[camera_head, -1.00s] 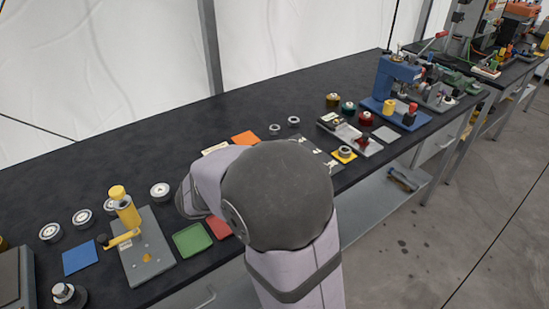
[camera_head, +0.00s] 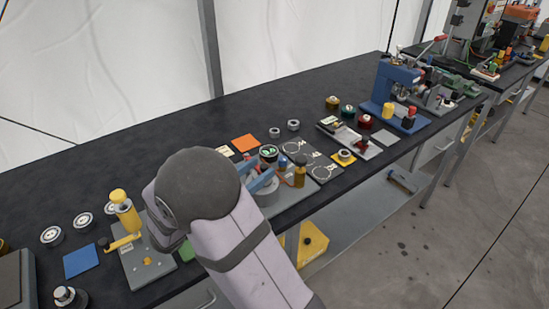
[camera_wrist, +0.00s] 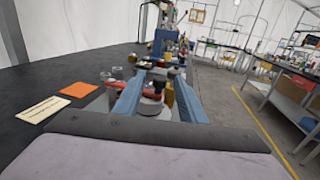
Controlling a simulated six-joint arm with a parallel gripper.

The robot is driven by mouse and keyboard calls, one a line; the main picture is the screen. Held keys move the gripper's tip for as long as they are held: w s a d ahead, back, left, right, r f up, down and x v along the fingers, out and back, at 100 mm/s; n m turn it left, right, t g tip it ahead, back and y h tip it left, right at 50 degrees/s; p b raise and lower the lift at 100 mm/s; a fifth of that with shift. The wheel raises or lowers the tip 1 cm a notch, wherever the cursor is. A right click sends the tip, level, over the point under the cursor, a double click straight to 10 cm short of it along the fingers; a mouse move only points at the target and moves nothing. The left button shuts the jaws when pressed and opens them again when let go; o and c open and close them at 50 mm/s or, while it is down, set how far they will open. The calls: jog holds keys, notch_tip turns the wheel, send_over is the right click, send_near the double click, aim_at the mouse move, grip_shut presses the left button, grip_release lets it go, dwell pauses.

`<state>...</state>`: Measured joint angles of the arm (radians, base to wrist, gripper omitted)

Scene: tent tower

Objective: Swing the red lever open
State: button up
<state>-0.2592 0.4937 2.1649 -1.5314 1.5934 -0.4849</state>
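My gripper (camera_head: 264,178) has two blue fingers, spread apart in the wrist view (camera_wrist: 160,80) with a gap between them. Between them in the wrist view is a red part (camera_wrist: 153,91), which looks like the red lever, over a pale round body (camera_wrist: 150,108). I cannot tell whether a finger touches it. In the head view the fingers are over a grey fixture with a round grey body (camera_head: 268,196) and a brown upright cylinder (camera_head: 300,173).
An orange pad (camera_head: 245,143) lies behind the fixture; it also shows in the wrist view (camera_wrist: 78,89). A plate with ring outlines (camera_head: 311,160) and a blue press (camera_head: 390,85) stand to the right. A yellow handled tool (camera_head: 123,210) stands to the left. The table's back is clear.

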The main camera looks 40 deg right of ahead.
jog(key=shift+p+x, duration=0.7)
jog(key=shift+x, duration=2.7)
grip_shut()
